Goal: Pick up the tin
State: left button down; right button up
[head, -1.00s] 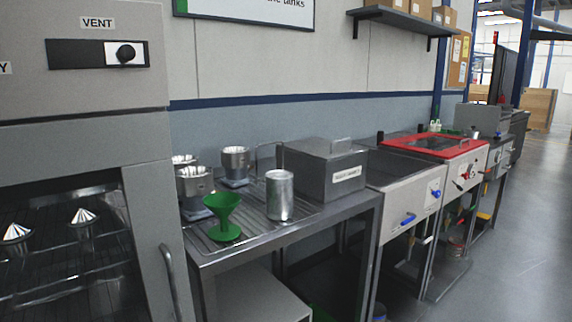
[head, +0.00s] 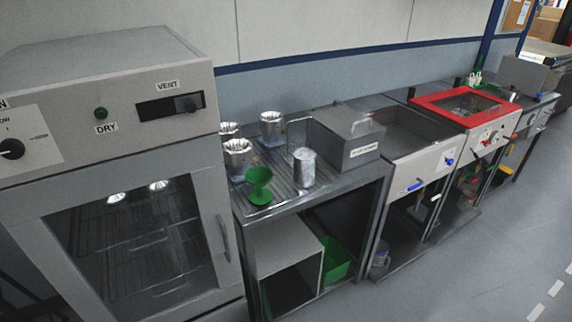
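The tin (head: 304,169) is a plain silvery cylinder. It stands upright on the ribbed metal top of the bench (head: 325,200), near its front edge. A green funnel (head: 259,186) stands to its left, apart from it. A grey lidded box (head: 346,140) is close behind it to the right. Neither of my grippers shows in the head view, and nothing is seen touching the tin.
Several metal cups (head: 238,155) stand at the back left of the bench top. A drying oven (head: 125,130) with a glass door borders the bench on the left. A sink unit (head: 415,150) and a red-framed unit (head: 467,104) continue right. Open floor (head: 460,260) lies in front.

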aim_at(304, 158)
jog(key=l+u, duration=0.15)
jog(key=u, duration=0.3)
jog(key=i+l+u, duration=0.1)
jog(key=u, duration=0.35)
jog(key=l+u, duration=0.2)
jog(key=u, duration=0.25)
jog(key=l+u, duration=0.25)
jog(key=k+l+u, duration=0.25)
jog(key=l, duration=0.15)
jog(key=l+u, duration=0.25)
jog(key=k+l+u, duration=0.1)
jog(key=l, duration=0.25)
jog(key=k+l+u, duration=0.1)
jog(key=k+l, duration=0.15)
jog(key=k+l+u, duration=0.15)
jog(key=l, duration=0.25)
